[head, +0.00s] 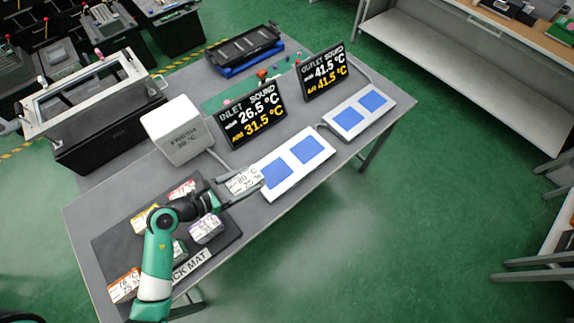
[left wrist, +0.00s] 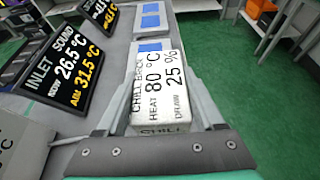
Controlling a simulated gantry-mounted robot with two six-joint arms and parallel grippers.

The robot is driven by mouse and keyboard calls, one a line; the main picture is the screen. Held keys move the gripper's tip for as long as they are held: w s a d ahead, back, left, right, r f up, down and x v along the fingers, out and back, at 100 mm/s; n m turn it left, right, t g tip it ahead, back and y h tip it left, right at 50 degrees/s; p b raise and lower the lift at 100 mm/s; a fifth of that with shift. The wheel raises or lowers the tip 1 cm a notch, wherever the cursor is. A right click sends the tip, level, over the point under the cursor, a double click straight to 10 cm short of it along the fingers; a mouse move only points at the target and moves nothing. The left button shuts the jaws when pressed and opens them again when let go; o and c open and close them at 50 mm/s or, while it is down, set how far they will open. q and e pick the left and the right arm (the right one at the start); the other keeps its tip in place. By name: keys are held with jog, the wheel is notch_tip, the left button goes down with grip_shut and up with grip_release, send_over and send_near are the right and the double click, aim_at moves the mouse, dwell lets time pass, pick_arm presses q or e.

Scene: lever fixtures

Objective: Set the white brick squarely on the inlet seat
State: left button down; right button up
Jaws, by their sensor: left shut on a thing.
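The white brick (head: 244,180) is a pale block with black lettering. In the left wrist view the white brick (left wrist: 157,85) shows "CHILL BRICK", 80 °C heat and 25% draw. My left gripper (head: 238,191) is shut on it, one finger on each side. The inlet seat (head: 268,196) is a white plate with two blue pads (head: 307,150) in front of the inlet display. The brick is at the near left end of this plate, beside the closer pad; its height above the plate is unclear. My right gripper is not in view.
The inlet display (head: 252,113) and a white "FRESH" box (head: 177,130) stand behind. The outlet display (head: 324,72) and outlet plate (head: 386,101) are farther right. Several other bricks, including a purple-marked one (head: 207,228), lie on the dark mat (head: 108,248).

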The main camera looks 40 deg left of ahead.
pick_arm(q)
jog(key=shift+s+a, duration=0.25)
jog(key=shift+s, duration=0.2)
jog(key=w+f+b, duration=0.2)
jog(key=w+f, duration=0.1)
jog(key=w, duration=0.1)
jog(key=w+f+b, duration=0.2)
jog(key=w+f, duration=0.1)
jog(key=w, duration=0.1)
jog(key=w+a+f+b, duration=0.1)
jog(key=w+f+b, duration=0.1)
jog(key=w, duration=0.3)
jog(key=shift+f, duration=0.6)
jog(key=shift+w+a+f, duration=0.1)
jog(key=shift+w+f, duration=0.05)
jog(key=shift+w, duration=0.25)
jog(key=f+b, duration=0.3)
jog(key=f, duration=0.1)
jog(key=shift+w, duration=0.25)
jog(key=shift+r, duration=0.25)
jog(key=shift+f, duration=0.2)
grip_release()
